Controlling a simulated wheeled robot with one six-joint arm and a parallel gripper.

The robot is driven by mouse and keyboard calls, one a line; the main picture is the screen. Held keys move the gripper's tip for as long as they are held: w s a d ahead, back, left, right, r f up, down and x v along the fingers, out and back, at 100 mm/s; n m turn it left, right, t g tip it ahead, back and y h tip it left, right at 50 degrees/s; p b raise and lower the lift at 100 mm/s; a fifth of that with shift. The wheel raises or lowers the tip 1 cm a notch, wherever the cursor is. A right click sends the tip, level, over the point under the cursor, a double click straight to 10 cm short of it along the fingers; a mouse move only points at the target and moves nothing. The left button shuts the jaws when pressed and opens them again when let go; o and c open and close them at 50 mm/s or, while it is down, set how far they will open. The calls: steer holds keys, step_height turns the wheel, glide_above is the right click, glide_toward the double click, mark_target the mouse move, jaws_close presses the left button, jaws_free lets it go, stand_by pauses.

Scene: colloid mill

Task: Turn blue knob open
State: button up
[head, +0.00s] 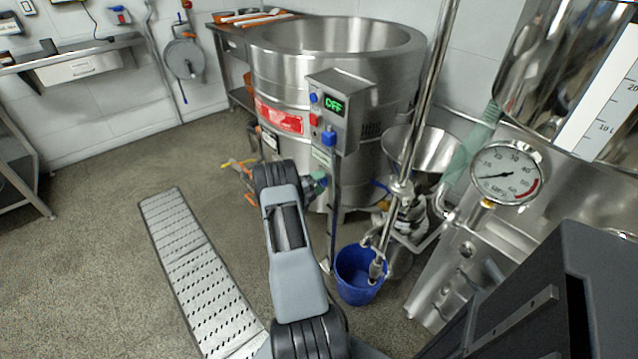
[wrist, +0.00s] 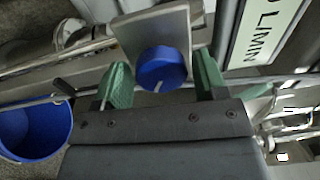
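The blue knob (head: 329,137) sits low on the grey control box (head: 352,95) at the front of the steel vessel. In the wrist view the blue knob (wrist: 161,68) is round, with a short white mark on its face, mounted on a grey metal plate. My gripper (wrist: 163,82) is open, with one green finger on each side of the knob and visible gaps between. I cannot tell how deep the fingers reach around it. In the head view my gripper (head: 320,178) is just below the box, partly hidden by my arm.
The control box has a green lit display (head: 335,105) and a red button (head: 314,119). A blue bucket (head: 357,275) stands on the floor under a pipe outlet. A steel funnel (head: 425,150) and pressure gauge (head: 506,172) are to the right. Floor is clear at left beside a drain grate (head: 195,265).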

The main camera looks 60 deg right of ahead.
steer(key=shift+o, duration=0.6)
steer(key=shift+w, duration=0.1)
steer(key=v, duration=1.3)
steer(key=shift+a+p, duration=0.4)
steer(key=shift+p, duration=0.05)
steer(key=shift+w, duration=0.15)
